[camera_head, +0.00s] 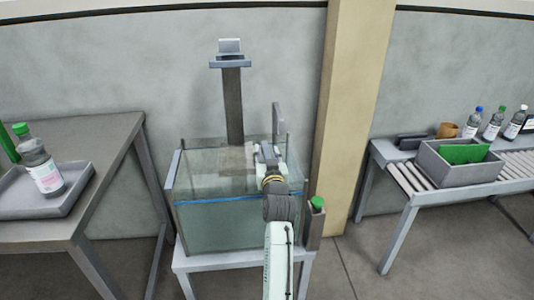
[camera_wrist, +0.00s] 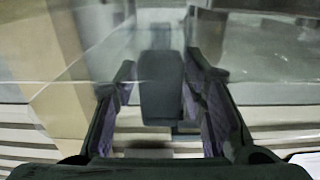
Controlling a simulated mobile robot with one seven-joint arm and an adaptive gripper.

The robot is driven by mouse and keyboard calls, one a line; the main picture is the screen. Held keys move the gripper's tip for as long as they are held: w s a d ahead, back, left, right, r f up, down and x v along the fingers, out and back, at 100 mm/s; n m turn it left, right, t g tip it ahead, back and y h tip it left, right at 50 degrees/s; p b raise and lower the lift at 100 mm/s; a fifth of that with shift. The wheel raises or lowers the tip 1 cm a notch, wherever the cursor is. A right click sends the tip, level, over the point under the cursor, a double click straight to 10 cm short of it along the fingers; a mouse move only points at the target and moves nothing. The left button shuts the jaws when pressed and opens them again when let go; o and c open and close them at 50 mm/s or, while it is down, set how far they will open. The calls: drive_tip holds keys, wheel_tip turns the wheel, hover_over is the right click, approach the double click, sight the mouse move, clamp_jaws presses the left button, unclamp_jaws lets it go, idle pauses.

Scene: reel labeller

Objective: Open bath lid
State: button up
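The bath is a clear glass tank (camera_head: 215,215) of liquid with a blue line around it, on a pale stand in the middle of the head view. A clear pane, which looks like its lid, lies across the top; its edges are hard to see. My gripper (camera_head: 266,152) is over the tank's right part. In the wrist view a dark upright block (camera_wrist: 162,88), perhaps the lid's handle, stands between the two fingers of my gripper (camera_wrist: 160,75). The fingers are apart, with a narrow gap beside the block. My arm hides the tank's front right part.
A dark column (camera_head: 233,105) with a flat head rises behind the tank. The left table (camera_head: 105,135) holds a tray (camera_head: 75,190) with a bottle. A grey bin (camera_head: 470,172) and bottles stand on the right roller table.

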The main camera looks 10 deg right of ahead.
drive_tip(key=shift+c, duration=0.3)
clamp_jaws()
idle(0.6)
